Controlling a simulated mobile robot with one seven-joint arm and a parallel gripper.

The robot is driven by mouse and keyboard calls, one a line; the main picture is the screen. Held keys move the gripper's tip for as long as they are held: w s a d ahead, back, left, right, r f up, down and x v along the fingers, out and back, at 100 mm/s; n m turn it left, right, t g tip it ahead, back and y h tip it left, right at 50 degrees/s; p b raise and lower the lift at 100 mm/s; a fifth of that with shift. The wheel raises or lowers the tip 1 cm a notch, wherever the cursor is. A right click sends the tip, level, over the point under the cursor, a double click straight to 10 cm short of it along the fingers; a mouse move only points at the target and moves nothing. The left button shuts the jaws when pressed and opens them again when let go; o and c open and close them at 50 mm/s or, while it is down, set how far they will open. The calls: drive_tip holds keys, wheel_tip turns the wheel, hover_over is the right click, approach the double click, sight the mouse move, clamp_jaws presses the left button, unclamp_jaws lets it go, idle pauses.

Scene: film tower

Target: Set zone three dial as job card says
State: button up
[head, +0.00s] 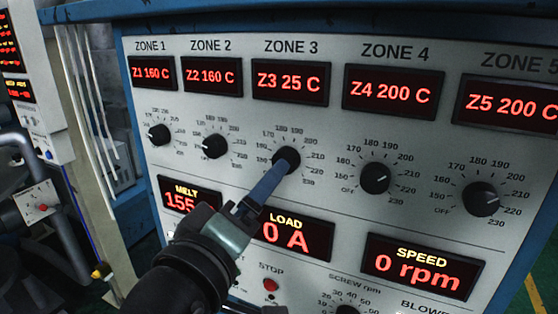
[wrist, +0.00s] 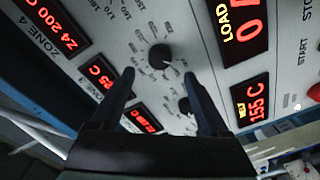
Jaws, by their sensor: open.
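The zone three dial (head: 288,157) is a black knob on the grey panel, ringed by a temperature scale. Its display (head: 290,83) reads Z3 25 C. My gripper (head: 280,171) points up at this dial from below, and its finger overlaps the knob's lower left edge. In the wrist view, the zone three dial (wrist: 160,56) lies just ahead of and between the fingertips of my open gripper (wrist: 158,75). No finger clearly touches it there. The dial's pointer mark is too small to read. I see no job card.
The zone two dial (head: 214,146) and zone four dial (head: 375,178) flank it. Zones one and two read 160 C; zones four and five read 200 C. The load display (head: 296,233) reads 0 A and the speed display (head: 424,267) 0 rpm. A red stop button (head: 270,285) sits below.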

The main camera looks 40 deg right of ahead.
drive_tip(key=p+x, duration=0.1)
drive_tip(key=x, duration=0.5)
drive_tip(key=shift+w+d, duration=0.25)
drive_tip(key=shift+d, duration=0.05)
clamp_jaws()
